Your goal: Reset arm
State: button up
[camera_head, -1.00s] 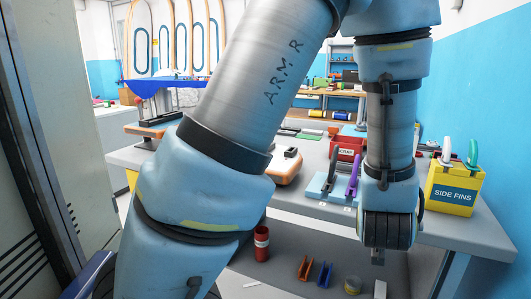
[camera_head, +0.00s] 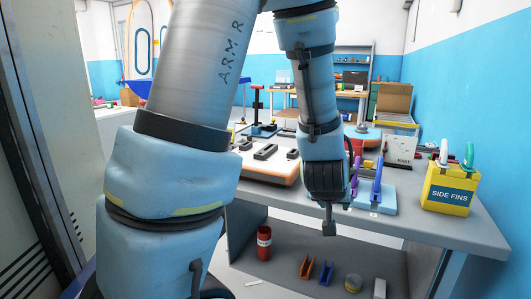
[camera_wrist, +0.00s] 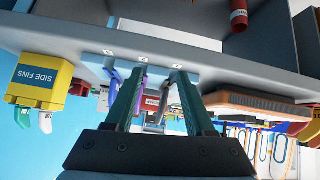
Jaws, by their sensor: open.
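My arm fills the left and middle of the head view, its forearm hanging down in front of the workbench (camera_head: 455,228). My gripper (camera_head: 328,228) is at the forearm's lower end, just in front of the bench's front edge, its fingers small in this view. In the wrist view, which looks upside down, my gripper (camera_wrist: 161,76) shows two green fingers spread apart with nothing held between them. Beyond the fingers is a light blue rack (camera_wrist: 98,60) with upright pieces, one purple. The rack (camera_head: 385,203) also shows on the bench in the head view, partly hidden by my forearm.
A yellow "SIDE FINS" box (camera_head: 450,192) stands at the bench's right. An orange-edged board (camera_head: 265,168) lies left of my forearm. The shelf below holds a red cylinder (camera_head: 264,243), an orange holder (camera_head: 307,267) and a blue holder (camera_head: 326,272). The floor at front right is open.

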jog(key=s+a+r+n+g+y+p, duration=0.1)
jog(key=s+a+g, duration=0.2)
jog(key=a, duration=0.8)
jog(key=s+a+r+n+g+y+p, duration=0.1)
jog(key=s+a+g+y, duration=0.1)
jog(key=a, duration=1)
jog(key=shift+s+a+r+g+y, duration=0.25)
jog(key=shift+s+g, duration=0.35)
jog(key=shift+g, duration=0.3)
